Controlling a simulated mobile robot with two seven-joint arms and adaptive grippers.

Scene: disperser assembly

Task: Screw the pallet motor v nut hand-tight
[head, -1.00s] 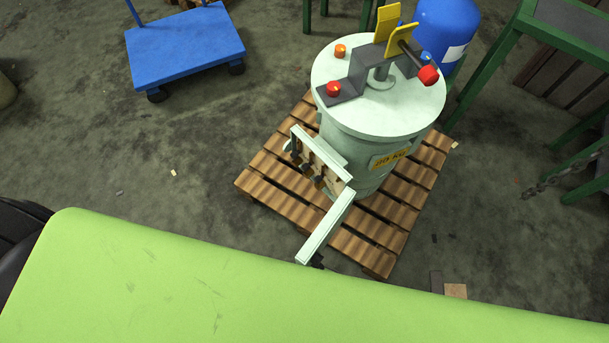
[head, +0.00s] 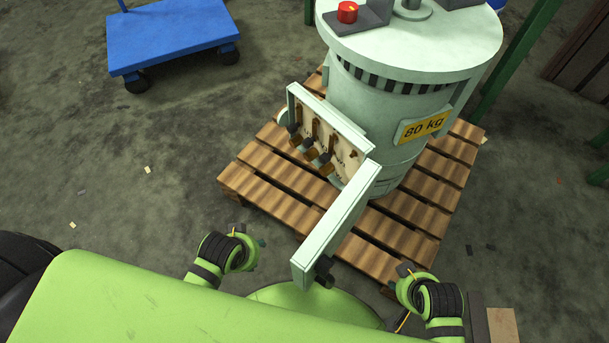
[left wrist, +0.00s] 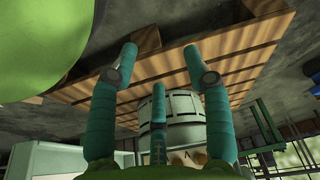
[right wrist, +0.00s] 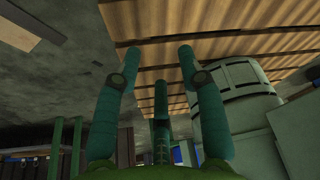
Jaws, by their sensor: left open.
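The motor (head: 400,105) is a pale green cylinder marked 80 kg, upright on the wooden pallet (head: 250,180). Its terminal box (head: 330,118) is open toward me, with several brass studs and dark-ended connectors in a row on a beige board (head: 327,147). I cannot tell which one carries the v nut. My left gripper (left wrist: 160,55) is open and empty, low in front of the pallet; the motor shows beyond its fingers in the left wrist view (left wrist: 180,122). My right gripper (right wrist: 160,58) is open and empty, near the pallet's front right corner.
The box's hinged cover (head: 338,220) sticks out toward me between my two arms. A blue cart (head: 170,35) stands at the back left. Green metal frames (head: 515,65) stand at the right. The floor left of the pallet is mostly clear.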

